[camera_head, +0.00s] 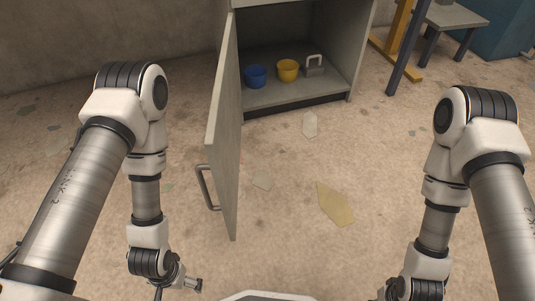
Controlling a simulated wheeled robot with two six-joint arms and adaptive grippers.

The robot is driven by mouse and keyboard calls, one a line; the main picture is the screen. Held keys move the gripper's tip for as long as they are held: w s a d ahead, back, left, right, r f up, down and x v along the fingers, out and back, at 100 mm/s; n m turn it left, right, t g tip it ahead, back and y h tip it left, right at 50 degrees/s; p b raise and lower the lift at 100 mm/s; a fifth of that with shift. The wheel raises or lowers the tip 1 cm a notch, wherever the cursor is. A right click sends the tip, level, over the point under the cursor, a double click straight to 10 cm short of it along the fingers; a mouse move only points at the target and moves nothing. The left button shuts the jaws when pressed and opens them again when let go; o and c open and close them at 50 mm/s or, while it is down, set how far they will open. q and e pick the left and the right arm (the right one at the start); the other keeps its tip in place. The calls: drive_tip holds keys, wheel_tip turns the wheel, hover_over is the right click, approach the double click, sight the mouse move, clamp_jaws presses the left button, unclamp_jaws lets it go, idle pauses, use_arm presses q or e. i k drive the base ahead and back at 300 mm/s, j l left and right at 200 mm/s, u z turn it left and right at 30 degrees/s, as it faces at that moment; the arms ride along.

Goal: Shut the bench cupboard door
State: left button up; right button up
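The bench cupboard (306,12) stands at the top middle of the head view. Its grey door (226,135) hangs wide open on the left side and points towards me. A bar handle (207,188) sits on the door's left face near its free edge. My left gripper (197,285) is low in the picture, below and left of the door's free edge, apart from it; only a small part shows, so its opening is unclear. My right arm comes in from the right, and its gripper is cut off by the bottom edge.
Inside the cupboard are a blue cup (255,77), a yellow cup (288,70) and a grey block with a handle (315,67). Flat scraps, one yellowish (335,205), lie on the open floor. A grey stool (454,17) and yellow frame (398,35) stand at upper right.

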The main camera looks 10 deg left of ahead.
sight(223, 134)
drive_tip(key=i+j, duration=0.1)
drive_tip(key=j, duration=0.35)
drive_tip(key=i+j+z, duration=0.1)
drive_tip(key=j, duration=0.35)
drive_tip(key=j+z, duration=0.1)
drive_tip(key=j, duration=0.35)
drive_tip(key=i, duration=0.05)
